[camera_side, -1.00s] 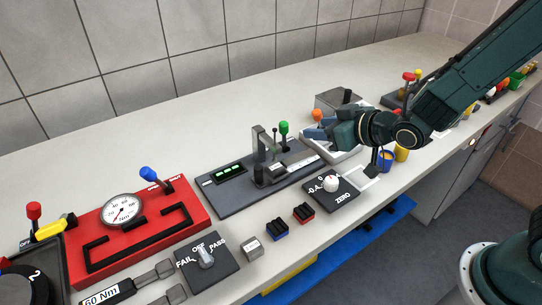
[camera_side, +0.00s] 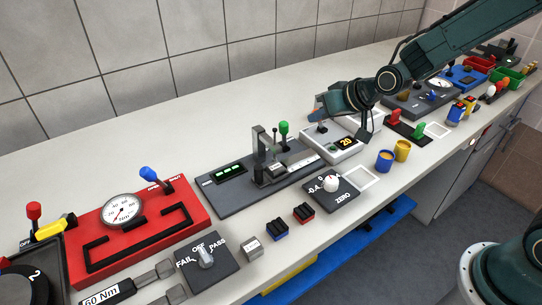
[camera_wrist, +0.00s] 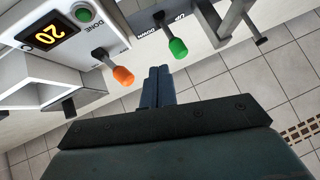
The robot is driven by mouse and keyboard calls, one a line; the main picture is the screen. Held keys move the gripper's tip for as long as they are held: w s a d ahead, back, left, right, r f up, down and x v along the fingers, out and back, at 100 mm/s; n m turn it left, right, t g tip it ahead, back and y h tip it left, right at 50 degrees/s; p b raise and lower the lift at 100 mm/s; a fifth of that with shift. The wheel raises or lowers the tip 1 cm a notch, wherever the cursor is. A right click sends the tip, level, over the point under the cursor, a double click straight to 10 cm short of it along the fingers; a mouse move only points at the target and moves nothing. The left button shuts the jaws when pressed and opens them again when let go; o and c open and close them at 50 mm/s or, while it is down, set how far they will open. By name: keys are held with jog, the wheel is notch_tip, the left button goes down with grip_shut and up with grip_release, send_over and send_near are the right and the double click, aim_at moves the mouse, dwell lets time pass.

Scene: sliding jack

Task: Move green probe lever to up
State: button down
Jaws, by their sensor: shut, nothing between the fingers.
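The green probe lever (camera_side: 283,128) stands on the dark grey gauge fixture (camera_side: 225,205), behind its slide and beside its upright bracket (camera_side: 260,143). In the wrist view the green knob (camera_wrist: 178,47) is on a short stem, near printed UP and DOWN labels (camera_wrist: 163,26). I cannot tell clearly which label the lever points to. My gripper (camera_side: 320,112) is right of the lever in the side view, above the white heater unit. In the wrist view its shut, empty fingers (camera_wrist: 159,72) are between the green knob and an orange knob, apart from both.
The orange-knobbed lever (camera_wrist: 123,76) is close on the fingers' left, on the white unit (camera_side: 342,148) with a yellow 20 display. The tall bracket (camera_wrist: 235,18) is right of the green lever. A tiled wall (camera_side: 170,60) rises behind the bench.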

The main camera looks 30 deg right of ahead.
jog(key=d+r+g+y, duration=0.2)
jog(key=d+r+g, duration=0.1)
jog(key=d+r, duration=0.2)
jog(key=shift+w+d, duration=0.3)
jog(key=shift+d, duration=0.5)
jog(key=shift+f, duration=0.15)
send_near(283, 136)
jog(key=w+f, duration=0.1)
jog(key=w+d+f, duration=0.1)
jog(key=w+f, duration=0.1)
jog(key=shift+w+d+f, duration=0.1)
jog(key=shift+d, duration=0.3)
jog(key=shift+w+a, duration=0.15)
jog(key=shift+a, duration=0.6)
jog(key=shift+a+g, duration=0.1)
jog(key=shift+g, duration=0.2)
